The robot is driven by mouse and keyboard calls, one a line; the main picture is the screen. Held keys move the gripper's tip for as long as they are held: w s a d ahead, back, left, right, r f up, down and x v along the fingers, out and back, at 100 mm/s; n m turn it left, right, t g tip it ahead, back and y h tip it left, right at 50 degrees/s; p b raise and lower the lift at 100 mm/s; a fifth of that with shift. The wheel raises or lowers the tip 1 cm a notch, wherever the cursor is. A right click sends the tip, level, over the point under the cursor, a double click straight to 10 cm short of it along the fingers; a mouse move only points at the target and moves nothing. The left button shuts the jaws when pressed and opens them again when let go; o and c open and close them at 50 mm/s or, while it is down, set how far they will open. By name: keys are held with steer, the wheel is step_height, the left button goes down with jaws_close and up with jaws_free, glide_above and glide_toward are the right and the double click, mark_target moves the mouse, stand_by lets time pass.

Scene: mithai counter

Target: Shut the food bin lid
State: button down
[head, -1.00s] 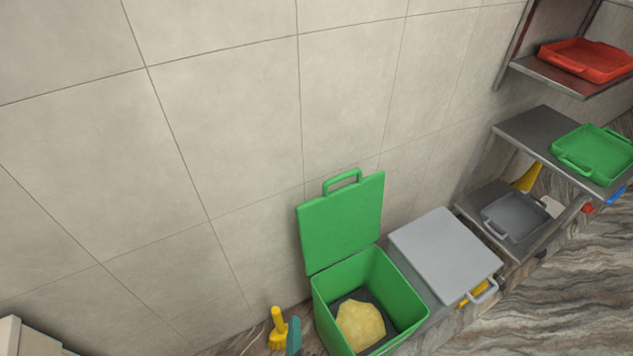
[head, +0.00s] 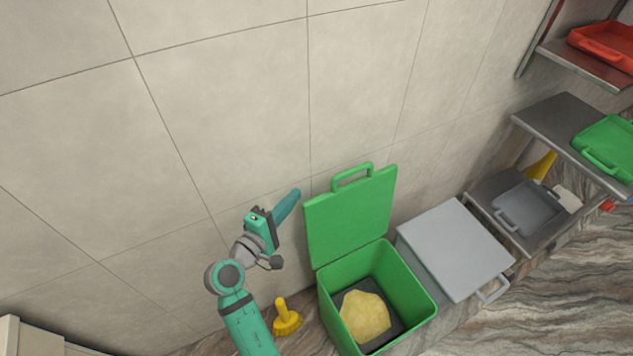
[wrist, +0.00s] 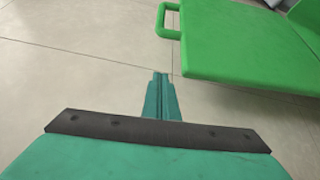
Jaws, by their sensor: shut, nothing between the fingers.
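The food bin (head: 404,282) is a green box on the floor by the wall, with a yellow lump of food on a dark bottom inside. Its green lid (head: 350,217) stands open, upright against the wall side, with a loop handle (head: 352,176) on its top edge. My gripper (head: 294,194) is shut and empty, just left of the lid's upper part and apart from it in the head view. In the wrist view, my gripper's fingers (wrist: 160,84) point at the wall. The lid (wrist: 240,45) and its handle (wrist: 168,21) lie to their right.
A grey closed bin (head: 455,245) stands right of the green bin. Further right are metal shelves (head: 560,125) with a grey tray (head: 530,207), a green tray (head: 607,145) and a red tray (head: 603,45). A yellow tool (head: 286,318) stands left of the bin.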

steer(key=w+d, duration=0.4)
steer(key=d, duration=0.4)
steer(key=shift+w+d, duration=0.15)
steer(key=shift+d, duration=0.05)
stand_by(0.4)
